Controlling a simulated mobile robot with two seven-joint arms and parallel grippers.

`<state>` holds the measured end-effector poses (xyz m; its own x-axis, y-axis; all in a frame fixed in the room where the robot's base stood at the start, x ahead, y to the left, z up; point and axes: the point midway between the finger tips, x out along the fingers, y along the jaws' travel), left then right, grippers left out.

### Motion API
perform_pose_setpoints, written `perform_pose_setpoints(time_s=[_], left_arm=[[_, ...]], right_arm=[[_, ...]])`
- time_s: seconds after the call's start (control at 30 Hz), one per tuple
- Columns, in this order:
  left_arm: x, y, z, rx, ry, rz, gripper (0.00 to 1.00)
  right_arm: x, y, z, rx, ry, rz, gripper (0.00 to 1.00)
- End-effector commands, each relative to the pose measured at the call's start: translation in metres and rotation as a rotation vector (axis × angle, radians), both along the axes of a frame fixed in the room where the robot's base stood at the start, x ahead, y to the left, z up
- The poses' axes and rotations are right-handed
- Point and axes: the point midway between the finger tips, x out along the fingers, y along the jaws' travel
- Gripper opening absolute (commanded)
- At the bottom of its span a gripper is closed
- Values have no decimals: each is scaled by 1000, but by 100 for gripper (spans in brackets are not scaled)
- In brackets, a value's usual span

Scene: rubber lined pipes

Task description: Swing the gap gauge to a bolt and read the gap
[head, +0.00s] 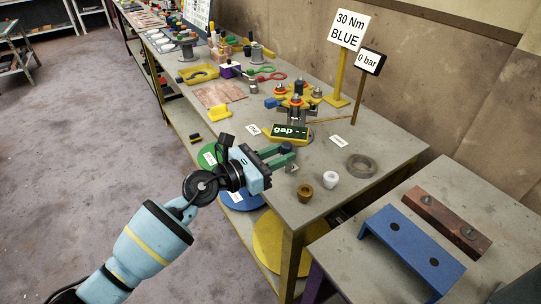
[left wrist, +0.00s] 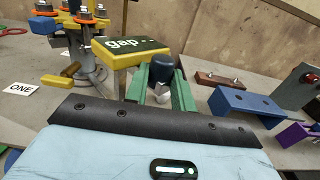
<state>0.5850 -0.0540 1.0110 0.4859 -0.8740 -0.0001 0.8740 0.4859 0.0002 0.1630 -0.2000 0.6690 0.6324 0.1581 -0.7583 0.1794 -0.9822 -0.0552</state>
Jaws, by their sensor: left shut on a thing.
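The gap gauge (head: 289,132) is a yellow block whose dark green display reads "gap --". It also shows in the left wrist view (left wrist: 130,52), beyond and left of my fingers. Behind it stands the pipe flange fixture (head: 296,105), with several orange-ringed bolts (head: 297,88) on top. My left gripper (head: 288,154) is at the near table edge, in front of the gauge. In the left wrist view its green fingers are shut on a dark blue knob (left wrist: 161,70). I cannot tell what the knob belongs to. My right gripper is not in view.
Signs read "30 Nm BLUE" (head: 348,29) and "0 bar" (head: 368,61). A brown cup (head: 305,193), a white cup (head: 331,179) and a grey ring (head: 361,165) stand right of my gripper. A blue bracket (head: 413,252) is on the side table.

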Motion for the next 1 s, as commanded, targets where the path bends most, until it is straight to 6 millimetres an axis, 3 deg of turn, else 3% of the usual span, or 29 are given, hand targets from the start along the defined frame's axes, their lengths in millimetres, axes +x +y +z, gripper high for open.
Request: perform_pose_setpoints(time_s=[0.53, 0.57, 0.7, 1.0], left_arm=[[-1, -7, -1, 2, 3, -13, 0], [-1, -7, -2, 2, 3, -13, 26], [0, -6, -2, 2, 2, -10, 44], [2, -4, 0, 0, 0, -2, 46]], right_arm=[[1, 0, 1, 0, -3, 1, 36], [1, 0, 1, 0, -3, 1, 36], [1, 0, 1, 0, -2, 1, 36], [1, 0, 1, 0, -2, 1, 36]])
